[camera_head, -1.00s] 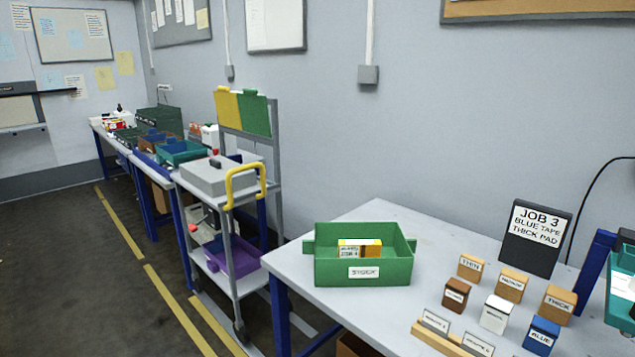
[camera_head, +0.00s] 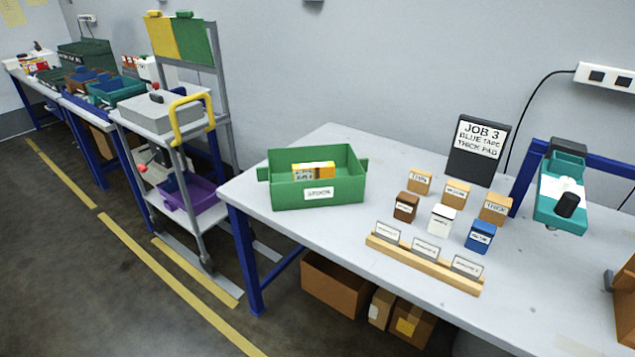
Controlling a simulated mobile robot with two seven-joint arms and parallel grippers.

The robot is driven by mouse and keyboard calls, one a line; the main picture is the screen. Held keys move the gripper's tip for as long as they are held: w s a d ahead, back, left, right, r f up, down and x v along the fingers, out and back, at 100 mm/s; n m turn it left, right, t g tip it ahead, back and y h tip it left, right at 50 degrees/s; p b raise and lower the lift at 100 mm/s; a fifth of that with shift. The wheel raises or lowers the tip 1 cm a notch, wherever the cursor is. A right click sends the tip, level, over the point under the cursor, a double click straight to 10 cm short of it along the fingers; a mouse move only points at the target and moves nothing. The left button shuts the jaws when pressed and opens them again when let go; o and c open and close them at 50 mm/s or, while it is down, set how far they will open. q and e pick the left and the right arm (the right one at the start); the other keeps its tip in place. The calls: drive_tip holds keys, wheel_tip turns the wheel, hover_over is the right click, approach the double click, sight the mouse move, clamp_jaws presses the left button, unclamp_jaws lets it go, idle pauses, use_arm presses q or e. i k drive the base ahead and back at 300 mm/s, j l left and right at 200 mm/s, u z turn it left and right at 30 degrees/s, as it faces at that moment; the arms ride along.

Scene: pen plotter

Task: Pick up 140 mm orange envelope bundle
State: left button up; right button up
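A green bin (camera_head: 282,192) labelled STOCK stands at the left end of the white table. A small orange and yellow bundle (camera_head: 322,170) with a white printed label lies inside it, and its lower part is hidden by the bin's front wall. I cannot tell its length or whether it is the 140 mm envelope bundle. Neither of my grippers shows in the head view.
On the table (camera_head: 345,267) stand several small labelled blocks, a wooden card holder (camera_head: 423,264), a black JOB 3 sign (camera_head: 477,148) and a teal device (camera_head: 562,195). A grey cart (camera_head: 165,118) stands left of the table. Cardboard boxes (camera_head: 335,285) lie underneath.

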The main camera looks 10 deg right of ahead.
sight(300, 172)
drive_tip(key=i+j+z, duration=0.35)
drive_tip(key=i+j, duration=0.2)
drive_tip(key=i+j+z, duration=0.3)
drive_tip(key=i+j, duration=0.25)
drive_tip(key=j, duration=0.15)
